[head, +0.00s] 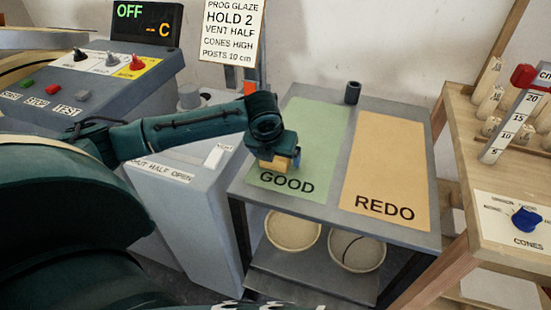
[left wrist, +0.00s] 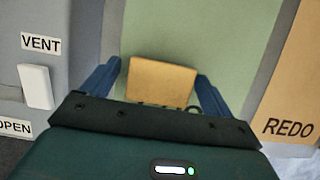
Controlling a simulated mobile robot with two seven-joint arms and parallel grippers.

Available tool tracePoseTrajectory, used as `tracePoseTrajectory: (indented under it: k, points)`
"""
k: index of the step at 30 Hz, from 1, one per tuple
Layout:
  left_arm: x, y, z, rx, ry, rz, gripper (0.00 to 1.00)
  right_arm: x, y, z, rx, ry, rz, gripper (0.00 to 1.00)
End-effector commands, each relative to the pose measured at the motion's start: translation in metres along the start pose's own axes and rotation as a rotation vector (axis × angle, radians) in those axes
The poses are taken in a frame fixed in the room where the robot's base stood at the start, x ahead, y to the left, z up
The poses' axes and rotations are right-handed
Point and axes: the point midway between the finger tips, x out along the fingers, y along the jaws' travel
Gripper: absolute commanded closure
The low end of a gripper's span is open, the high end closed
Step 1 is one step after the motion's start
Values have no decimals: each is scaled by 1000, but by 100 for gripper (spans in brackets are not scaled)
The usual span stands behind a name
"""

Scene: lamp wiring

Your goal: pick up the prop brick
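The prop brick (head: 277,164) is a tan block at the front of the green GOOD area on the grey cart. My left gripper (head: 281,158) reaches down over it from above, hiding part of it. In the left wrist view the brick (left wrist: 161,80) lies between the two blue fingers of my left gripper (left wrist: 158,75). The fingers stand apart on either side of it, with a narrow gap on the left; on the right the gap is too small to judge. My right gripper is not in view.
The orange REDO area (head: 387,165) beside it is empty. A dark cylinder (head: 352,92) stands at the cart's back edge. Two round bowls (head: 292,230) (head: 357,250) sit on the shelf below. A control box (head: 85,85) is left; a wooden bench (head: 490,185) is right.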

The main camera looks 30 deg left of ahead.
Motion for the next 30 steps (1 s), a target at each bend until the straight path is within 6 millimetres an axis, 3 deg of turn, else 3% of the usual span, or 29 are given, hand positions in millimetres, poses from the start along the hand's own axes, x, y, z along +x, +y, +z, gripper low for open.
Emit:
tracePoseTrajectory:
  k: [17, 25, 30]
  points:
    - [0, 0, 0, 0, 0, 0, 60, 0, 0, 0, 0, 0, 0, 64]
    - [-4, 0, 2, -1, -2, -1, 61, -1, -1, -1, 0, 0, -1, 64]
    - [-29, 0, 13, 0, -5, -2, 61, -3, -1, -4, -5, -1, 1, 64]
